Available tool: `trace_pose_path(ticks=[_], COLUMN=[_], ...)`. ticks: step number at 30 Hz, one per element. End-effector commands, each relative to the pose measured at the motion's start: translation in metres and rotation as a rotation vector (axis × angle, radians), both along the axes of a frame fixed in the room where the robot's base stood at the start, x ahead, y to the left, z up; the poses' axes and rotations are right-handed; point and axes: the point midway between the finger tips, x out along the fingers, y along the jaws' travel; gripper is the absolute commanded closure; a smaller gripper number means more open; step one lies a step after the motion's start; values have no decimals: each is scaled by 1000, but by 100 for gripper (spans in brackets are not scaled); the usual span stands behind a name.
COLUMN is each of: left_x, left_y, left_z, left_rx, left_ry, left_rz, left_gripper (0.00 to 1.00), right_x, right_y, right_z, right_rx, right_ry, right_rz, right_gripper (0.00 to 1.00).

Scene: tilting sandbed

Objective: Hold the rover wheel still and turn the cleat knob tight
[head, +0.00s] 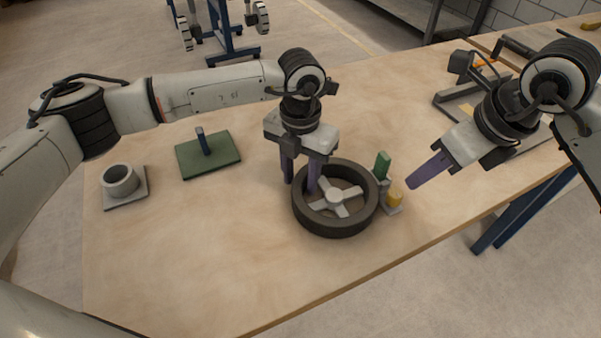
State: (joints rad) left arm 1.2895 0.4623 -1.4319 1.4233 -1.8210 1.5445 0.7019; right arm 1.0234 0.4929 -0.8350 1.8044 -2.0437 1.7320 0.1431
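The rover wheel (301,211) lies flat on the table, a dark tyre around a pale spoked hub. My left gripper (300,188) points down at its upper-left rim. One finger is outside the rim and the other inside. I cannot tell whether they press on it. Against the wheel's right side stands a small grey fixture with an upright green block (382,165) and a short yellow cylinder (395,195), which looks like the cleat knob. My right gripper (409,185) points down and left, just right of the yellow cylinder and apart from it. Its fingers overlap in view.
A green plate (222,160) with a dark upright post lies left of the wheel. A grey cup on a square base (121,181) is further left. A grey frame-like fixture (446,101) stands behind my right gripper. The table's front is clear.

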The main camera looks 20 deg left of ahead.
Motion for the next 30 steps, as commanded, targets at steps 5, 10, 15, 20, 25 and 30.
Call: trace_pose_path(ticks=[5, 10, 15, 20, 25, 30], left_x=[0, 0, 0, 0, 0, 0], left_y=[0, 0, 0, 0, 0, 0], left_z=[0, 0, 1, 1, 1, 1], left_rx=[0, 0, 0, 0, 0, 0], left_ry=[0, 0, 0, 0, 0, 0], left_rz=[0, 0, 0, 0, 0, 0], left_gripper=[95, 100, 100, 100, 100, 100], right_x=[0, 0, 0, 2, 8, 11], right_y=[0, 0, 0, -3, -13, -20], right_z=[0, 0, 0, 2, 9, 17], right_rx=[0, 0, 0, 0, 7, 28], right_ry=[0, 0, 0, 3, 0, -14], right_rz=[0, 0, 0, 41, 218, 373], right_gripper=[69, 67, 57, 57, 57, 57])
